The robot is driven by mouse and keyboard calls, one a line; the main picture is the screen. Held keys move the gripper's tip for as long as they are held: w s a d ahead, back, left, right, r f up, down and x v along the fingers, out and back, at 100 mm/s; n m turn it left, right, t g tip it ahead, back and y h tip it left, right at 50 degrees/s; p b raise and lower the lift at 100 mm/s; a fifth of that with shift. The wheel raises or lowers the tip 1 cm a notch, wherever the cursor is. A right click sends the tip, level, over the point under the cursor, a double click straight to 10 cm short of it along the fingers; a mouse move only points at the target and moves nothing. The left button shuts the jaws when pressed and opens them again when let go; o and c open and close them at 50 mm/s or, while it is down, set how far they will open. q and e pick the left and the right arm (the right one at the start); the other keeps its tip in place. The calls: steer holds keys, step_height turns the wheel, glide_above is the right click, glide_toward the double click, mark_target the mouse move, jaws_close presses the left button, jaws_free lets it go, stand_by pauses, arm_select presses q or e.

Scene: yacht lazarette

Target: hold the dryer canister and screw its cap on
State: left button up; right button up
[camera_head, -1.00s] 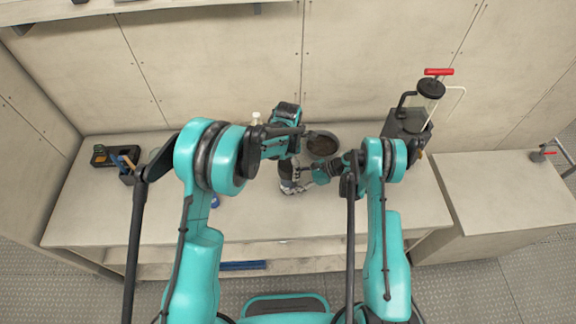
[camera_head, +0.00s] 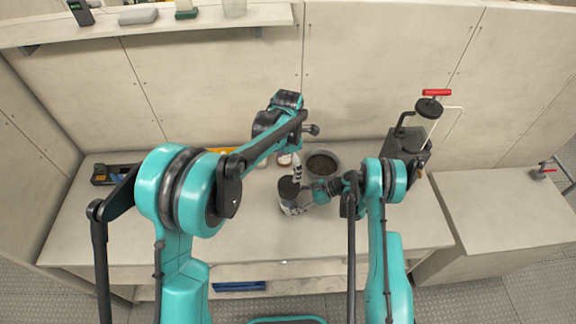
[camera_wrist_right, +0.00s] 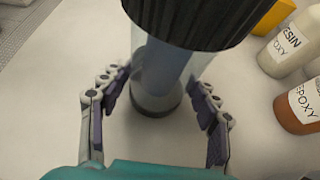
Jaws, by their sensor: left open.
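The dryer canister (camera_head: 292,208) stands upright on the bench. In the right wrist view its clear, bluish body (camera_wrist_right: 163,72) has a dark base. Its black ribbed cap (camera_head: 289,187) sits on top and also shows large in the right wrist view (camera_wrist_right: 190,14); whether it is fully seated cannot be told. My left gripper (camera_head: 297,174) is open and empty, just above and behind the cap.
A dark round pan (camera_head: 322,164) lies behind the canister. A device with a red handle (camera_head: 408,140) stands at the right. Resin bottle (camera_wrist_right: 290,48) and epoxy bottle (camera_wrist_right: 300,104) stand nearby. A black tray (camera_head: 112,173) lies at the left. The front bench is clear.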

steer(key=shift+o, duration=0.7)
